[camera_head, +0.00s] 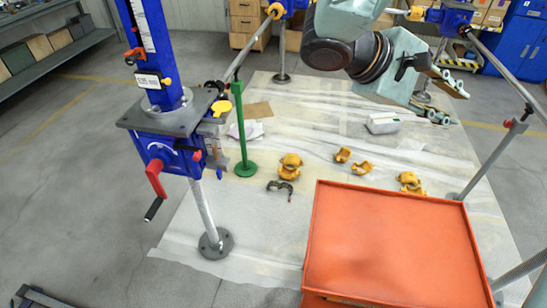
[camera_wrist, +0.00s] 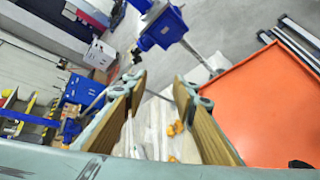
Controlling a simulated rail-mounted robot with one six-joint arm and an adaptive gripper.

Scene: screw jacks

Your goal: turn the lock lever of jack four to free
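A blue screw jack (camera_head: 165,130) stands large at the left of the head view. It has a red crank (camera_head: 156,180), a red-handled lever (camera_head: 133,54) on its column and a small red-tipped part (camera_head: 196,155) on its housing. Two more blue jacks show at the top middle (camera_head: 290,4) and top right (camera_head: 455,15). I cannot tell which is jack four or read a lock lever's position. My gripper (camera_head: 446,100) is in the air at the upper right, away from the near jack. In the wrist view my gripper (camera_wrist: 160,100) has its fingers apart with nothing between them. A blue jack (camera_wrist: 160,28) shows beyond them.
An orange table (camera_head: 395,245) fills the lower right. Yellow clamps (camera_head: 290,165) lie on the floor sheet near a green post (camera_head: 243,135). Metal pipes (camera_head: 512,60) run between the jacks. Bare floor (camera_head: 90,190) is open at the left.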

